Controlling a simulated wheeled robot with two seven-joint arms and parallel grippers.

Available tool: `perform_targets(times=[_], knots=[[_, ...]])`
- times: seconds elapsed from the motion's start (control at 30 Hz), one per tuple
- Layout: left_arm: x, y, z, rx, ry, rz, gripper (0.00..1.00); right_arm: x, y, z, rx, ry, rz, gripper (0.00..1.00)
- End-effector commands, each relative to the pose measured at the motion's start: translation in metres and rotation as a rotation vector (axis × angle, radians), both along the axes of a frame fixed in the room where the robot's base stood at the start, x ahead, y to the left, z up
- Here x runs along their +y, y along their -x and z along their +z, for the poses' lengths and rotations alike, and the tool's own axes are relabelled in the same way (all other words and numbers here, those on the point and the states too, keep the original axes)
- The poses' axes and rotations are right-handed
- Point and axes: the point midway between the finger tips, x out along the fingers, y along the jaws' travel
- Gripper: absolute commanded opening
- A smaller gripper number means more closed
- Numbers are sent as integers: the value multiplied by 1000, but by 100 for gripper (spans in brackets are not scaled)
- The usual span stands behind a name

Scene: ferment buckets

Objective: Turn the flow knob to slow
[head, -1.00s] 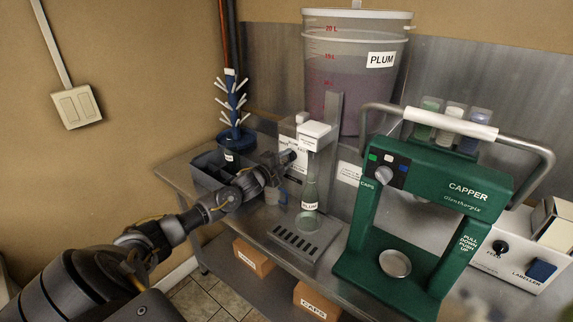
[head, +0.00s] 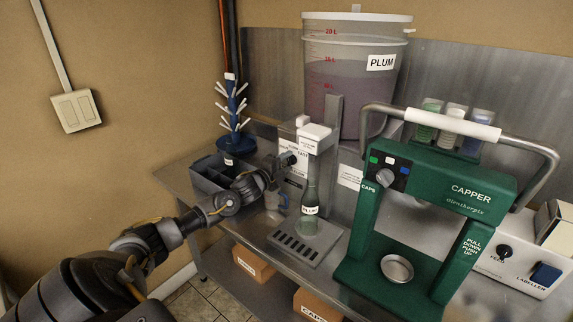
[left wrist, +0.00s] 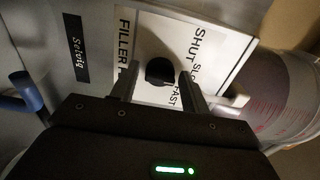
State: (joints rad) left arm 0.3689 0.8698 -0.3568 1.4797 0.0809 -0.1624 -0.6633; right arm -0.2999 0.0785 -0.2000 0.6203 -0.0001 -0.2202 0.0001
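The flow knob (left wrist: 160,71) is black and sits on a white panel (left wrist: 208,40) marked SHUT, SLOW and FAST. In the left wrist view it is between the two fingertips of my left gripper (left wrist: 158,78). The fingers are apart, with a gap visible at each side of the knob. Its exact pointer setting cannot be told. In the head view my left gripper (head: 284,161) is at the filler's front panel (head: 296,176), hiding the knob. A PLUM-labelled bottle (head: 311,199) stands upright under the filler's white head (head: 314,132). My right gripper is not in view.
A PLUM bucket (head: 345,75) of purple liquid stands behind the filler. The green capper (head: 455,190) is close at the right. A blue bottle tree (head: 236,140) and grey divided crate (head: 208,181) are at the left. A drip tray (head: 303,245) lies under the bottle.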

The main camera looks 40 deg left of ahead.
Motion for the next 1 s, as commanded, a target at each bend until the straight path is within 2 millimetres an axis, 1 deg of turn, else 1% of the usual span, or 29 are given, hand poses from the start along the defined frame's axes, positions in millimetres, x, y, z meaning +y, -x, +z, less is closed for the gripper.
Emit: perform_targets(times=[0.03, 0.07, 0.33, 0.47, 0.57, 0.8, 0.9, 1.0], knots=[[0, 0, 0, 0, 0, 0, 53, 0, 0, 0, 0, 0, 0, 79], [0, 0, 0, 0, 0, 0, 55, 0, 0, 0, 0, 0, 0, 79], [0, 0, 0, -1, 1, -1, 55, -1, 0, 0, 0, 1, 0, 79], [0, 9, -1, -1, -1, -1, 55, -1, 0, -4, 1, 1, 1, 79], [-1, 24, -4, 2, -2, -3, 55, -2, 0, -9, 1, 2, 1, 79], [-1, 69, -4, 3, -3, -1, 55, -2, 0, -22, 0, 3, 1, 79], [-3, 84, -3, 2, -1, -3, 55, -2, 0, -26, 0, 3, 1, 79], [-2, 95, -2, 2, -2, 0, 55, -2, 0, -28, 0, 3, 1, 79]])
